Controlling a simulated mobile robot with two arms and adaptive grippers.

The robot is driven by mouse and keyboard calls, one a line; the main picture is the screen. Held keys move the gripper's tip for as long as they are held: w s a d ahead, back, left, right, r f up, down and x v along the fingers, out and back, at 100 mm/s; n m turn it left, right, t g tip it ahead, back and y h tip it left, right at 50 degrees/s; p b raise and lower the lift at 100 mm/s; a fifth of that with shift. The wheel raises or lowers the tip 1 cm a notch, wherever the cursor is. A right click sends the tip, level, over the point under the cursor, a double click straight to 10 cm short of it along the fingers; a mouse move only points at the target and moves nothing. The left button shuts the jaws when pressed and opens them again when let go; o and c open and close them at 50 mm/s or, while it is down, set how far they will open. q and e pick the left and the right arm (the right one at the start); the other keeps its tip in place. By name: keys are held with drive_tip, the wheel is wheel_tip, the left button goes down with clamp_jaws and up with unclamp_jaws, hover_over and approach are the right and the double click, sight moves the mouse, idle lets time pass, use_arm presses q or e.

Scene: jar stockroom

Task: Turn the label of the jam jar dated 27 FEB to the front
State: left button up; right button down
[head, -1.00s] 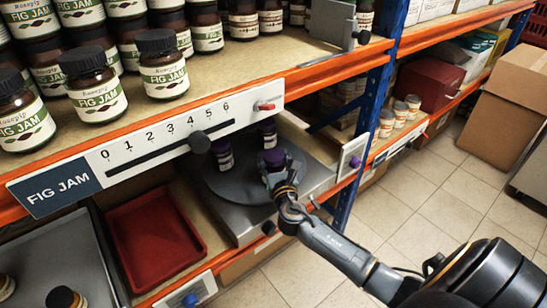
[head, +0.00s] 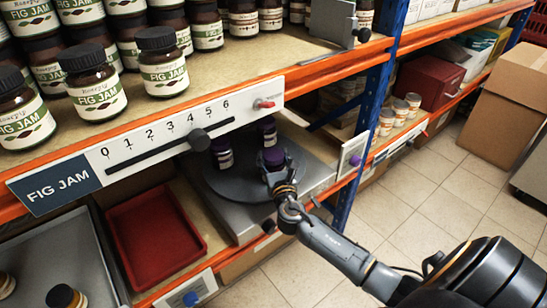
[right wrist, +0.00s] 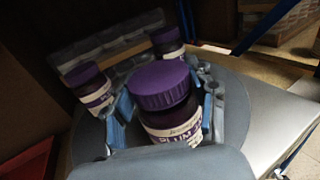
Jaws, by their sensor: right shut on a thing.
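A plum jam jar with a purple lid (right wrist: 162,92) stands on a round grey turntable (right wrist: 234,112) in the right wrist view. It also shows in the head view (head: 274,156). My right gripper (right wrist: 163,118) is shut on this jar, with blue finger pads at both sides. Part of its label shows "PLUM"; no date can be read. Two more purple-lidded jars stand on the turntable behind it, one at the left (right wrist: 88,84) and one at the back (right wrist: 168,44). My left gripper is not in view.
Fig jam jars (head: 162,62) fill the shelf above, whose orange edge and numbered slider scale (head: 170,140) overhang the turntable. A red tray (head: 155,238) lies left of it. A blue post (head: 345,205) stands at the right. The tiled floor (head: 440,205) is clear.

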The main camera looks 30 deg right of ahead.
drive_tip(key=shift+c, duration=1.8)
unclamp_jaws()
drive_tip(key=shift+f, duration=0.15)
drive_tip(key=shift+s+a, duration=0.1)
drive_tip(key=shift+s, duration=0.1)
drive_tip(key=v, duration=1.1)
drive_tip(key=shift+s, duration=0.25)
drive_tip(key=shift+a, duration=0.1)
